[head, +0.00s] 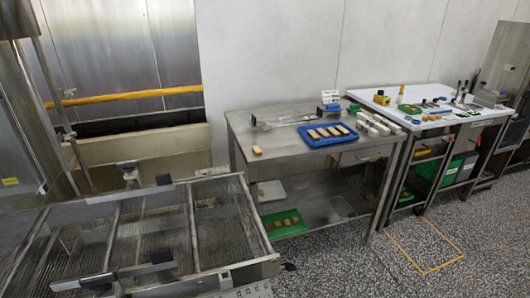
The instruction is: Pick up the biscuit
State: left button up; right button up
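A single golden-brown biscuit (257,150) lies on the left end of the steel table (285,147), close to its left edge and apart from the tray. Several similar oblong pieces (322,132) lie in a row in a blue tray (318,143) further right on the same table. Neither of my grippers can be made out in the head view, and nothing is seen touching the single biscuit.
A wire-mesh conveyor frame (193,226) with metal brackets fills the lower left. A green tray (284,230) of brown pieces sits on the table's lower shelf. A white-topped bench (395,108) stands right. Speckled floor (350,270) is clear in front.

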aim_at(257, 150)
jog(key=l+u, duration=0.15)
jog(key=l, duration=0.75)
jog(key=i+l+u, duration=0.1)
jog(key=l, duration=0.2)
jog(key=i+l, duration=0.1)
jog(key=l, duration=0.2)
jog(key=i+l+u, duration=0.15)
jog(key=l, duration=0.15)
jog(key=i+l+u, duration=0.1)
jog(key=l, duration=0.2)
jog(key=i+l, duration=0.15)
jog(key=i+l+u, duration=0.15)
jog(key=l, duration=0.25)
jog(key=i+l+u, duration=0.2)
jog(key=i+l, duration=0.45)
jog(key=l, duration=0.15)
